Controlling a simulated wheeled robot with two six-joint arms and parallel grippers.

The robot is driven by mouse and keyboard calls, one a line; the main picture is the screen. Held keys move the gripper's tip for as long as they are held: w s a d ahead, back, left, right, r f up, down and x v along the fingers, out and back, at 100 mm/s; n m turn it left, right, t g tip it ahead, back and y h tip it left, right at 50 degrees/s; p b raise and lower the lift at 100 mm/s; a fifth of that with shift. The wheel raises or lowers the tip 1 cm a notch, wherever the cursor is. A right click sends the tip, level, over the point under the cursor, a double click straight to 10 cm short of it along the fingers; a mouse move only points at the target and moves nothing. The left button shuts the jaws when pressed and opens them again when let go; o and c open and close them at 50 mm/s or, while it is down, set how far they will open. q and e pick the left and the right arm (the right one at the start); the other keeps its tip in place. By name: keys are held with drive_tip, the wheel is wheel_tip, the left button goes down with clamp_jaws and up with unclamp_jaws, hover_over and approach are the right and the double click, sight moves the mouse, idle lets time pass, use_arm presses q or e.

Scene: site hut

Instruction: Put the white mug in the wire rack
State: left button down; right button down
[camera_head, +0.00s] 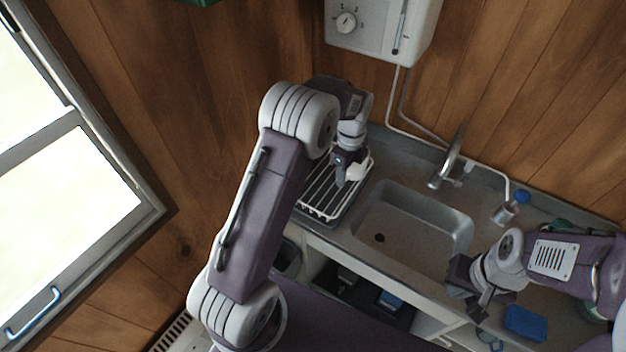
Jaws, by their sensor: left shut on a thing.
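The white mug (357,169) shows as a small pale shape at my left gripper (345,173), partly hidden by it. My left gripper points down and is shut on the mug, over the back right part of the wire rack. The white wire rack (322,195) sits on the counter left of the sink, partly covered by my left arm. I cannot tell whether the mug touches the rack's wires. My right gripper (468,298) is at the front right of the sink, with its fingers apart and nothing seen between them.
The sink basin (405,222) is empty, with a tap (449,162) behind it. A metal cup (505,213) and a blue sponge-like block (525,322) are on the right. A white water heater (382,28) hangs on the wall above.

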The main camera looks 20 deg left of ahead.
use_arm(q)
drive_tip(key=a+f+p, duration=0.1)
drive_tip(key=a+f, duration=0.1)
drive_tip(key=a, duration=0.1)
drive_tip(key=a+f, duration=0.2)
drive_tip(key=a, duration=0.2)
drive_tip(key=a+f+p, duration=0.1)
drive_tip(key=a+f, duration=0.1)
drive_tip(key=a, duration=0.2)
drive_tip(key=shift+s+a+f+p, duration=0.1)
drive_tip(key=shift+s+p, duration=0.15)
drive_tip(key=shift+p, duration=0.05)
drive_tip(key=shift+a+f, duration=0.2)
wheel_tip(320, 180, down, 4)
drive_tip(key=shift+s+r+p, duration=0.1)
drive_tip(key=shift+r+p, duration=0.1)
drive_tip(key=shift+p, duration=0.5)
drive_tip(key=shift+a+f, duration=0.1)
drive_tip(key=shift+f, duration=0.25)
drive_tip(key=shift+f+b, duration=0.2)
drive_tip(key=shift+b, duration=0.1)
drive_tip(key=c, duration=0.8)
unclamp_jaws()
drive_tip(key=shift+c, duration=0.2)
